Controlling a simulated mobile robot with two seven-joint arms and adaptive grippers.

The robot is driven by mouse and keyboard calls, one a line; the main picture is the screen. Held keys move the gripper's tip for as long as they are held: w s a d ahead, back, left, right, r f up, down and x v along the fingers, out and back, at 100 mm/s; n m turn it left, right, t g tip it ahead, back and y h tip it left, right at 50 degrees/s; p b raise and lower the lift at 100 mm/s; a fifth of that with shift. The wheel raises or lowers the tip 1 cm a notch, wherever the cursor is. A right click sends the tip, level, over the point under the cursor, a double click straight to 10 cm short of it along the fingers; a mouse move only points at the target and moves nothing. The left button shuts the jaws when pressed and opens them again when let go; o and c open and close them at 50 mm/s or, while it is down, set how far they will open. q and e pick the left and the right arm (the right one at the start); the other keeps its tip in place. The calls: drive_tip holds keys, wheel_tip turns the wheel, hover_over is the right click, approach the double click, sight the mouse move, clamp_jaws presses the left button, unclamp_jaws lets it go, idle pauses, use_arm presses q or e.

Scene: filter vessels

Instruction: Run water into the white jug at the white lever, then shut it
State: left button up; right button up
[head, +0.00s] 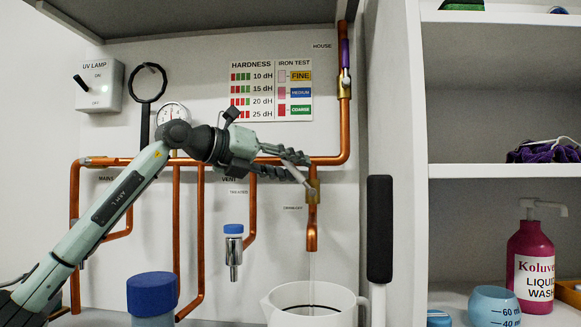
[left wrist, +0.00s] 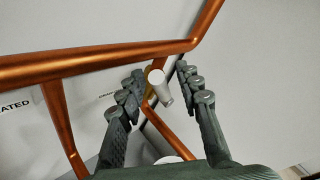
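The white jug (head: 340,301) stands upright below the copper spout (head: 312,240), cut off by the lower picture edge. A thin pale stream of water (head: 311,268) runs from the spout down into it. The white lever (left wrist: 163,92) is on the pipe branch above the spout. My left gripper (head: 304,172) is at this lever; in the left wrist view (left wrist: 160,72) its fingers are open, one on each side of the lever, with gaps visible. In the head view the fingers partly hide the lever. My right gripper is in neither view.
Copper pipes (head: 230,160) cross the wall behind my left arm. A blue-capped filter vessel (head: 153,293) stands at the lower left and a small blue-capped fitting (head: 233,243) hangs mid-wall. A tall black bar (head: 380,230) stands right of the jug, before the shelf unit (head: 498,171).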

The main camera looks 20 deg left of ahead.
use_arm(q)
drive_tip(key=v, duration=1.2)
idle(6.8)
